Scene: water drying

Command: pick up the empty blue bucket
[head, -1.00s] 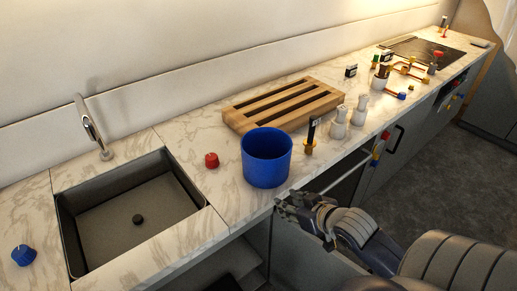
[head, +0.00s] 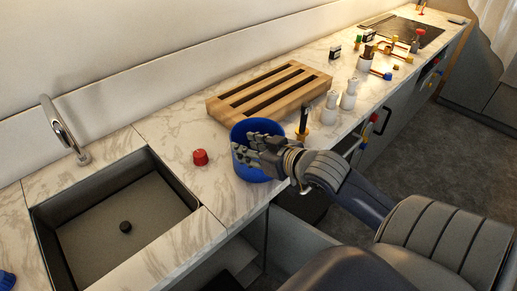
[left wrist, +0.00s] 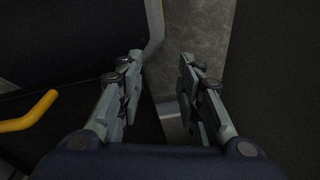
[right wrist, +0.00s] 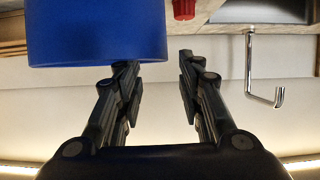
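The blue bucket (head: 256,170) stands upright on the marble counter, between the sink and the wooden rack. My right gripper (head: 250,150) is in front of its upper part in the head view and hides much of its rim and inside. In the right wrist view, which looks upside down, the bucket (right wrist: 95,30) fills the upper left. The right gripper's fingers (right wrist: 155,60) are apart with nothing between them; one tip overlaps the rim. I cannot tell whether it touches. My left gripper (left wrist: 157,65) is open and empty, low beside dark surfaces.
A red knob-like object (head: 200,157) lies left of the bucket, near the sink (head: 120,215) and faucet (head: 65,130). A slatted wooden rack (head: 270,92) lies behind. White shakers (head: 330,108) and a dark bottle (head: 304,120) stand to the right.

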